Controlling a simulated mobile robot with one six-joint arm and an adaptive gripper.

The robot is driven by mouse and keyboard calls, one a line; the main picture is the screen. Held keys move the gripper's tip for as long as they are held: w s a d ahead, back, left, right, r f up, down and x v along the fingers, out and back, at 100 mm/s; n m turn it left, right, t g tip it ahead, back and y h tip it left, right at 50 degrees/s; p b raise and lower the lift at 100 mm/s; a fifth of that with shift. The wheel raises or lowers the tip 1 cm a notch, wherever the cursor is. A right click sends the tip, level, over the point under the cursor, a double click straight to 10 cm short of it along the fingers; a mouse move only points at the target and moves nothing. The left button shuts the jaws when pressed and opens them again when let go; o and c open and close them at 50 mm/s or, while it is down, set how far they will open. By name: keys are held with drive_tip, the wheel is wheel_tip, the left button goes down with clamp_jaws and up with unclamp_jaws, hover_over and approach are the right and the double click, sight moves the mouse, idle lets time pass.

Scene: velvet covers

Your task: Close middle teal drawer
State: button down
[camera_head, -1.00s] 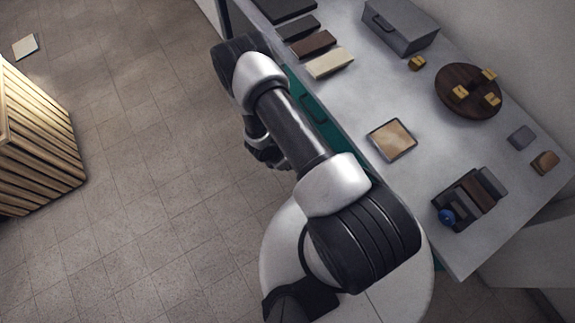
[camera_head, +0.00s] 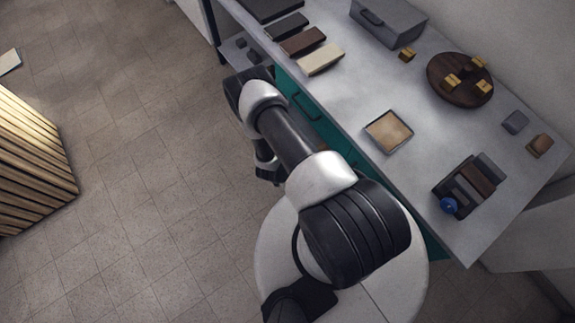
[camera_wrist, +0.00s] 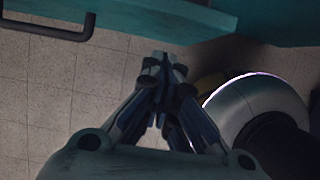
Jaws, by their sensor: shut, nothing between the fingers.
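The teal drawer fronts (camera_head: 300,100) run under the long side of the grey counter, partly hidden behind my arm. One front shows a dark bar handle. In the wrist view a teal panel (camera_wrist: 165,14) spans the top, with a dark handle (camera_wrist: 48,29) at upper left. I cannot tell for sure which drawer is the middle one or how far it stands out. My gripper (camera_wrist: 162,62) is shut and empty, below the teal panel in the wrist picture. In the head view my gripper (camera_head: 268,174) is over the floor, left of the teal fronts.
The counter holds a tan tray (camera_head: 388,131), a round wooden board (camera_head: 445,92), a grey box (camera_head: 388,24) and several flat blocks. A grey ledge with small dark things (camera_head: 238,52) juts out at upper left. A slatted wooden piece (camera_head: 30,165) stands left; floor between is clear.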

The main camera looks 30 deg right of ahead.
drive_tip(key=shift+w+d+r, duration=0.1)
drive_tip(key=shift+d+r, duration=0.05)
drive_tip(key=shift+d, duration=1.3)
drive_tip(key=shift+d, duration=0.1)
drive_tip(key=d+b, duration=0.1)
drive_tip(key=d, duration=0.8)
drive_tip(key=shift+w+d+b, duration=0.2)
drive_tip(key=shift+d+b, duration=0.2)
drive_tip(key=shift+a, duration=0.15)
